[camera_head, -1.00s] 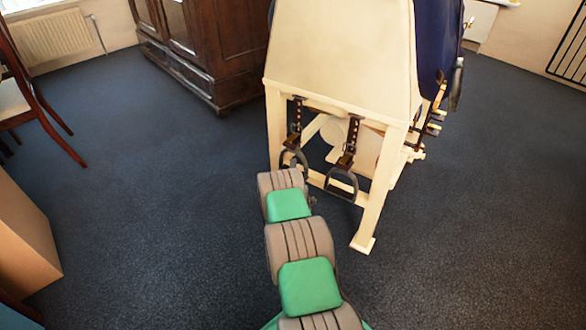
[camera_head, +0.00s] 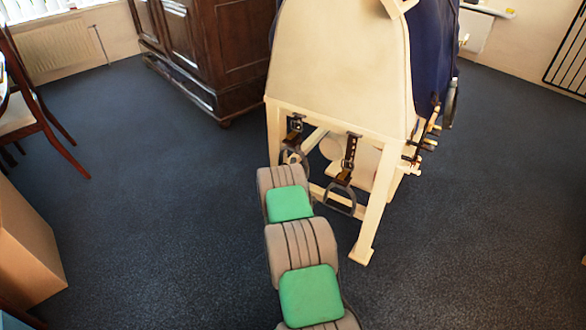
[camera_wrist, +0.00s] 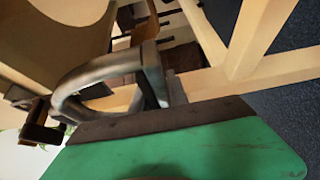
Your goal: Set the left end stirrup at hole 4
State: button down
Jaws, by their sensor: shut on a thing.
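The wooden stand's end (camera_head: 340,75) carries two dark stirrups on straps. The left end stirrup (camera_head: 298,158) hangs from the left strap (camera_head: 294,127), partly hidden behind my arm in the head view. The other stirrup (camera_head: 340,198) hangs freely on the right strap (camera_head: 350,152), which shows a row of holes. In the wrist view, my gripper (camera_wrist: 165,112) is shut on a grey metal stirrup loop (camera_wrist: 98,72), held against its dark pad. In the head view, my arm hides the gripper. The holes of the left strap are too small to read.
Wooden legs (camera_head: 372,215) and crossbars stand close around the stirrups; bars also cross the wrist view (camera_wrist: 245,75). Pegs (camera_head: 428,140) stick out on the stand's right side. A dark cabinet (camera_head: 215,60) stands behind left. Carpet (camera_head: 470,230) is clear to the right.

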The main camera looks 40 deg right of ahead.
jog(key=c, duration=1.3)
grip_release()
jog(key=p+v, duration=0.1)
jog(key=v, duration=0.6)
jog(key=shift+s+a, duration=0.25)
jog(key=shift+s, duration=0.05)
jog(key=shift+a, duration=0.1)
